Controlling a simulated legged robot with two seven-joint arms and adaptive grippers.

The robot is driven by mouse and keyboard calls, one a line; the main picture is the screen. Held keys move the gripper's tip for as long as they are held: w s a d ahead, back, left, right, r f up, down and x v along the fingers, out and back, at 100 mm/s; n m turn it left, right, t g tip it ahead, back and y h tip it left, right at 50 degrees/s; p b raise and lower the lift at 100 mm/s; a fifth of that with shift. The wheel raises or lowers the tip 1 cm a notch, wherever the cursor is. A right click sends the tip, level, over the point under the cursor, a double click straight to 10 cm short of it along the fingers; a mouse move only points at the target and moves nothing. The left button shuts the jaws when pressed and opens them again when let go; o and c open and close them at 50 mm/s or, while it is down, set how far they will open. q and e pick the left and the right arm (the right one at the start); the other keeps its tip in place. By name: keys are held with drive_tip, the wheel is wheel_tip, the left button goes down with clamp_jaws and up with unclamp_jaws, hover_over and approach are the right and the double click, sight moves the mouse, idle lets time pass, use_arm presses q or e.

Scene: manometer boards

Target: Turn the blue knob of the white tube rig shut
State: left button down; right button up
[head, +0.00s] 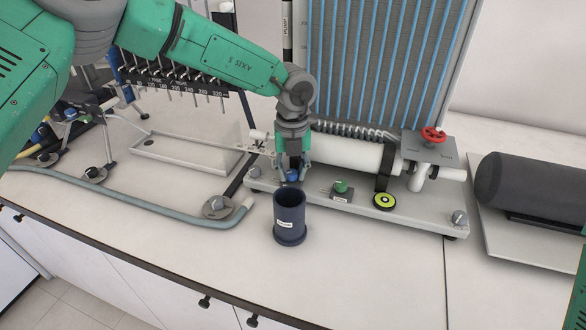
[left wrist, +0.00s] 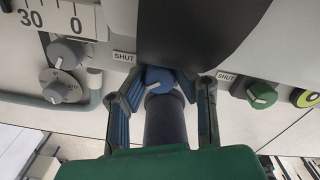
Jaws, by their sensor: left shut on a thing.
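The white tube rig (head: 345,152) lies on a grey base plate (head: 425,217) in front of the blue-tubed board. Its blue knob (head: 291,174) is low at the rig's left end, partly covered by my left gripper (head: 291,177), which points down over it. In the left wrist view the blue knob (left wrist: 159,78) sits between the two fingers of my left gripper (left wrist: 162,88), which is shut on it. A white mark shows on the knob's lower left. A SHUT label (left wrist: 124,57) is to its left. My right gripper is out of view.
A dark cup (head: 290,218) stands just in front of the knob. A green knob (head: 341,186), a yellow-ringed disc (head: 384,202) and a red handwheel (head: 433,135) are to the right. A grey hose (head: 130,205) runs along the left; a dark cylinder (head: 530,185) lies far right.

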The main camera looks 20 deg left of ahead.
sight(293, 170)
use_arm(q)
drive_tip(key=m+p, duration=0.2)
drive_tip(key=m, duration=0.1)
drive_tip(key=shift+w+r+p, duration=0.15)
drive_tip(key=shift+r+p, duration=0.1)
drive_tip(key=shift+p, duration=0.15)
drive_tip(key=shift+m+p, duration=0.75)
drive_tip(key=shift+m, duration=0.35)
drive_tip(key=shift+f+m+p, duration=0.1)
drive_tip(key=shift+m+p, duration=0.45)
drive_tip(key=shift+m, duration=0.65)
drive_tip(key=shift+w, duration=0.1)
drive_tip(key=c, duration=1.3)
unclamp_jaws()
drive_tip(key=shift+f, duration=0.15)
drive_tip(key=shift+r, duration=0.2)
wheel_tip(293, 170, up, 12)
drive_tip(key=shift+f, duration=0.25)
